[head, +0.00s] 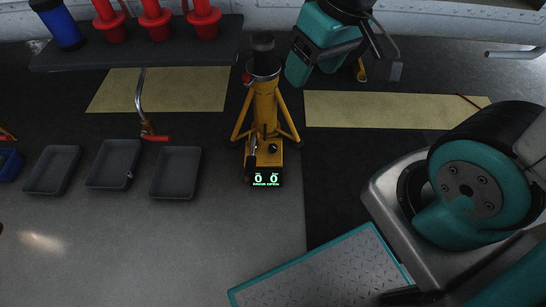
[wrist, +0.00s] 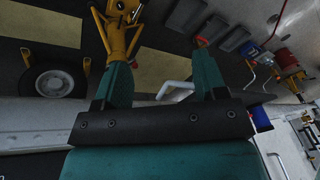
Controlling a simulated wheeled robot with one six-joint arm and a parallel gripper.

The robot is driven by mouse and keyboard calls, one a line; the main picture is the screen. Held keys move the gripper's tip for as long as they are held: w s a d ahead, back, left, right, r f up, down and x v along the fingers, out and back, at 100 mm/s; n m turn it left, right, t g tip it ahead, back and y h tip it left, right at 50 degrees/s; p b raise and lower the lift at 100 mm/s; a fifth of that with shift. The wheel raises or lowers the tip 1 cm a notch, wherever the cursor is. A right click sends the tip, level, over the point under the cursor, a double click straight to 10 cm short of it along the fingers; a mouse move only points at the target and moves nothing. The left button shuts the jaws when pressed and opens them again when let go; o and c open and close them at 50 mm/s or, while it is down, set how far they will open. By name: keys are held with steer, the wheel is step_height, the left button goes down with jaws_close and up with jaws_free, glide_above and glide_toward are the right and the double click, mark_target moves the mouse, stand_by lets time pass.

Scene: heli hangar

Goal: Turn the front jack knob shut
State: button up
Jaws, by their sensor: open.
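A yellow tripod jack (head: 264,105) stands upright on the dark floor in the head view, with a dark top and a red part near its collar. Its base carries a small round dark knob (head: 272,148) and a green-lit display (head: 266,180) with two zeros and the word OPEN. The arm's teal and black end is at the upper right of the jack, apart from it. Yellow jack parts (wrist: 117,20) show beyond the left finger; I cannot make out the knob's setting.
Several grey trays (head: 114,164) lie on the floor left of the jack, near a hooked metal bar with a red handle (head: 156,138). A dark shelf (head: 140,50) behind holds red items and a blue cylinder. A wheel (wrist: 52,80) shows in the wrist view.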

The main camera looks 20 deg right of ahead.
steer(key=w+d+f+m+h+b, duration=0.1)
steer(key=w+d+f+b, duration=0.1)
steer(key=f+b, duration=0.55)
steer(key=w+d+f+b, duration=0.2)
steer(key=f+b, duration=0.3)
steer(key=f, duration=0.5)
steer(key=n+g+h+b, duration=0.1)
steer(key=n+g+b, duration=0.1)
steer(key=n+b, duration=0.7)
glide_above(273, 146)
steer(key=p, duration=0.2)
step_height(273, 146, down, 25)
steer(key=n, duration=0.2)
step_height(273, 146, down, 18)
steer(key=b, duration=1)
steer(key=shift+r, duration=0.25)
steer(key=shift+s, duration=0.1)
steer(key=c, duration=0.9)
